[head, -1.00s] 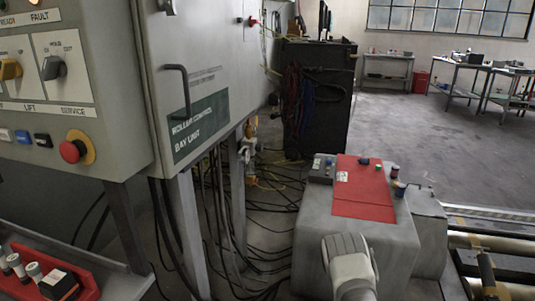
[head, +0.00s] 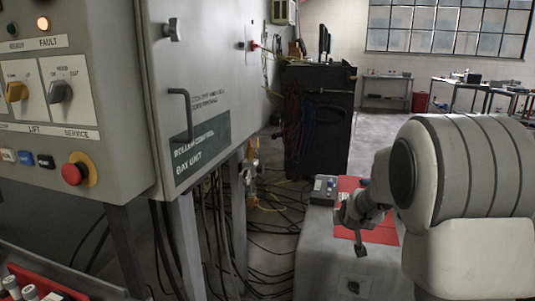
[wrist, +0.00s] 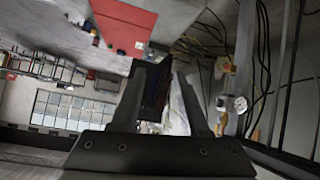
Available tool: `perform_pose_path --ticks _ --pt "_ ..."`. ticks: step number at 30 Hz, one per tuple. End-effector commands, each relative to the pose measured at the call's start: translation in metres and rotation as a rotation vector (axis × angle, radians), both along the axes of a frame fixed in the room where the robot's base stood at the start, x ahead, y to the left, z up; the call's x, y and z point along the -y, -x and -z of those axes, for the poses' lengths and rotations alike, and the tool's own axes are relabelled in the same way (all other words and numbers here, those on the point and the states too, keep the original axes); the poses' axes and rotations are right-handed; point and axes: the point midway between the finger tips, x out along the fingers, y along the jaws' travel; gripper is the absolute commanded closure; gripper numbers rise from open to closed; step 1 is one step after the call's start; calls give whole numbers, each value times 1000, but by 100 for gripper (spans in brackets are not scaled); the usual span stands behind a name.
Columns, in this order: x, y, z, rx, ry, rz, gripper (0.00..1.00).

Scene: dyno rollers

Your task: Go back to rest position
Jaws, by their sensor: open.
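My gripper (head: 352,222) shows in the head view in front of the grey roller housing, by its red top panel (head: 383,230). My large grey arm links cover the right side of that view and hide part of the housing. In the wrist view my gripper (wrist: 165,80) has its two dark fingers apart. A dark thing shows between them and seems to lie behind, and I see nothing held. The red panel also shows at the top of the wrist view (wrist: 125,25).
The control cabinet (head: 215,95) with its knobs and red stop button (head: 73,174) stands at the left. A red tray (head: 38,288) lies below it. Cables run over the floor. A black cabinet (head: 318,120) and workbenches (head: 388,77) stand farther back, with open floor between.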

Motion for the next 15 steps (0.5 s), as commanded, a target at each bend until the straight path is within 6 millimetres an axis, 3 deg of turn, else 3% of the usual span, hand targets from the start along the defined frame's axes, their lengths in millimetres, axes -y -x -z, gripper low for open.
perform_pose_path --ticks 1,6,15 --pt "-6 14 -17 -10 -17 -6 55" --pt "-26 68 -53 -73 -71 -27 55" --pt "-55 178 -93 -193 -132 -57 55"
